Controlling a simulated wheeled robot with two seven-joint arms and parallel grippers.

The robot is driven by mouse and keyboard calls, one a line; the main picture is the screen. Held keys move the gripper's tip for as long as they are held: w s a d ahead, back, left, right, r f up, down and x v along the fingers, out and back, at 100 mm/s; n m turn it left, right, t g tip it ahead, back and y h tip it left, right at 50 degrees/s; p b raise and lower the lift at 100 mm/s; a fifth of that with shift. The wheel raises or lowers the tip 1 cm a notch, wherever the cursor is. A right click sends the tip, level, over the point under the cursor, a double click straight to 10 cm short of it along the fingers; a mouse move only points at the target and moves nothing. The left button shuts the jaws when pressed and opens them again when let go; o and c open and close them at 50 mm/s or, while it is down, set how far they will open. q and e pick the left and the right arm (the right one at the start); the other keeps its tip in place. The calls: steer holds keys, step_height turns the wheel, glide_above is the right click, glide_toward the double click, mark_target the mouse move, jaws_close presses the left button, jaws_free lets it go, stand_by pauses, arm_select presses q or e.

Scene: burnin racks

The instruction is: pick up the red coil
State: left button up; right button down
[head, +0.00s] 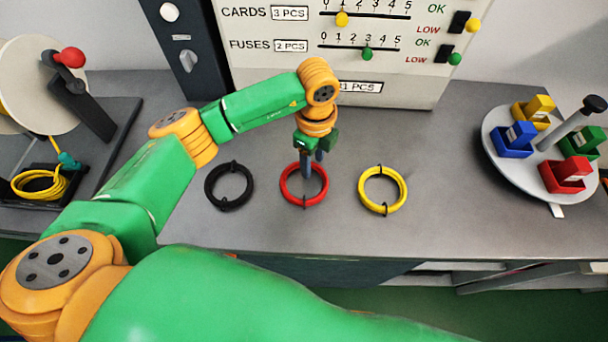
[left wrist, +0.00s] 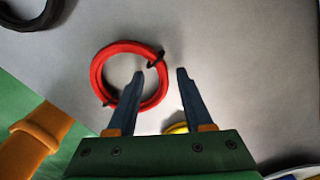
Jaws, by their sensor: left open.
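The red coil (head: 287,196) lies flat on the grey bench between a black coil and a yellow coil. It is a ring with dark ties, and it also shows in the left wrist view (left wrist: 98,78). My left gripper (head: 314,168) points down over the red coil's far right part. In the left wrist view my left gripper (left wrist: 159,72) is open and empty. I cannot tell the exact height above the bench. My right gripper is not in view.
The black coil (head: 211,195) lies left of the red one and the yellow coil (head: 402,196) right of it. A panel with sliders (head: 400,85) stands behind. A round tray (head: 497,160) with coloured bins is at the right. A spool stand (head: 95,130) is at the left.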

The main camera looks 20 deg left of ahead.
arm_select(q)
steer(key=shift+w+d+f, duration=0.1)
steer(key=shift+w+f, duration=0.25)
steer(key=shift+s+r, duration=0.1)
steer(key=shift+s, duration=0.1)
jaws_close()
steer(key=shift+w, duration=0.15)
